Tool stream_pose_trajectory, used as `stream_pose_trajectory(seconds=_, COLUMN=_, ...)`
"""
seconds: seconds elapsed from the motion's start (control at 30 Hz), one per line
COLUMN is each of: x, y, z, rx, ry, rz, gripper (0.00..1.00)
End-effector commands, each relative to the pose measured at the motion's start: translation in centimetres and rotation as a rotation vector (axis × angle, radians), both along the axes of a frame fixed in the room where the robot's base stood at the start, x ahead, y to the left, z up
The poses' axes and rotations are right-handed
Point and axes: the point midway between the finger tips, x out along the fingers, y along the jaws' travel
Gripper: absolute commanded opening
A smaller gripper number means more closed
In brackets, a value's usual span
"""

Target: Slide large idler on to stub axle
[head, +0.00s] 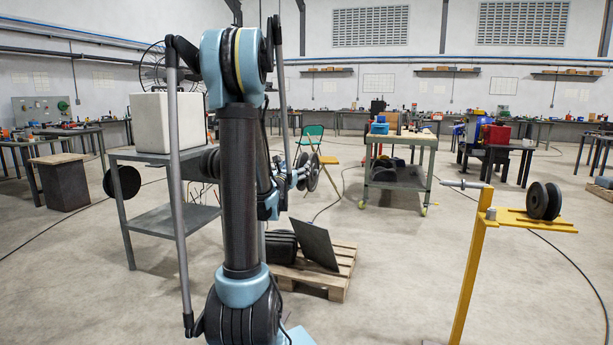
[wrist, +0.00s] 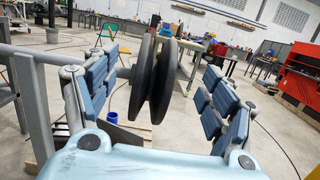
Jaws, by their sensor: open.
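A large black grooved idler (wrist: 152,82) stands upright between my gripper's (wrist: 163,63) two blue-padded fingers in the wrist view. The fingers are open, with a visible gap to its right; contact on the left side is unclear. A short grey shaft (wrist: 123,72) shows at its left. In the head view my gripper (head: 305,173) is right of the grey table, partly hidden by my arm. The stub axle (head: 462,184) is a bare grey pin pointing left from the top of a yellow stand (head: 470,270). Another black grooved wheel (head: 545,201) stands on the stand's yellow shelf.
A grey table (head: 170,220) carries a pale box (head: 168,122), and a black disc (head: 122,181) is at its left side. A pallet (head: 325,275) with a leaning dark panel (head: 320,247) lies below my gripper. Open floor separates the pallet from the yellow stand.

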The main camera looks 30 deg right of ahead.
Motion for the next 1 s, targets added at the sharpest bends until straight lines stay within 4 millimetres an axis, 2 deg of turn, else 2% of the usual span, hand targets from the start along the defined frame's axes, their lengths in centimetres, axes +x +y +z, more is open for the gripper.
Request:
stream_pose_trajectory(seconds=0.53, x=6.1, y=-7.1, z=1.4, rx=-0.001, ry=0.001, rz=0.001, gripper=0.77)
stream_pose_trajectory(seconds=1.0, x=8.2, y=-9.5, z=1.7, rx=-0.001, ry=0.002, rz=0.002, gripper=0.77)
